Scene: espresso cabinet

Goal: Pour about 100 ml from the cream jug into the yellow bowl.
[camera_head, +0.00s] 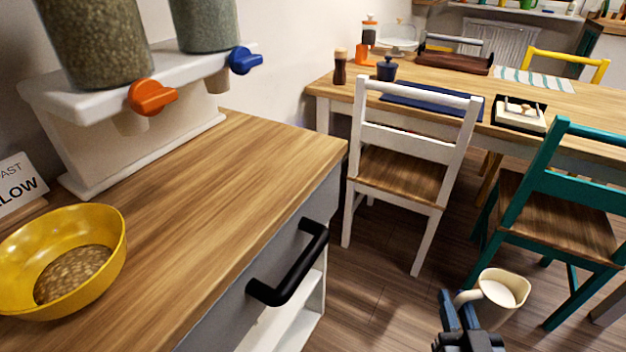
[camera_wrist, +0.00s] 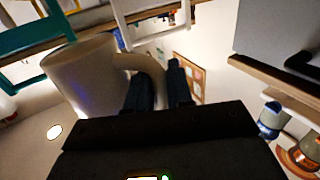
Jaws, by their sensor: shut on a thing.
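The cream jug (camera_head: 497,296) is at the lower right of the head view, with pale liquid showing at its open top. My gripper (camera_head: 458,306) is shut on its handle, and the jug is held up over the floor, to the right of the cabinet. The wrist view shows the jug (camera_wrist: 84,76) at the left and my gripper's dark fingers (camera_wrist: 160,88) at its handle. The yellow bowl (camera_head: 108,235) stands on the wooden cabinet top at the lower left of the head view, with brown grains in its bottom. The jug is well apart from the bowl.
A white dispenser stand (camera_head: 130,150) with orange and blue taps stands behind the bowl. The cabinet front has a black handle (camera_head: 292,262) sticking out. A white chair (camera_head: 405,165) and a teal chair (camera_head: 555,215) stand by the dining table (camera_head: 560,98). The cabinet top's right part is clear.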

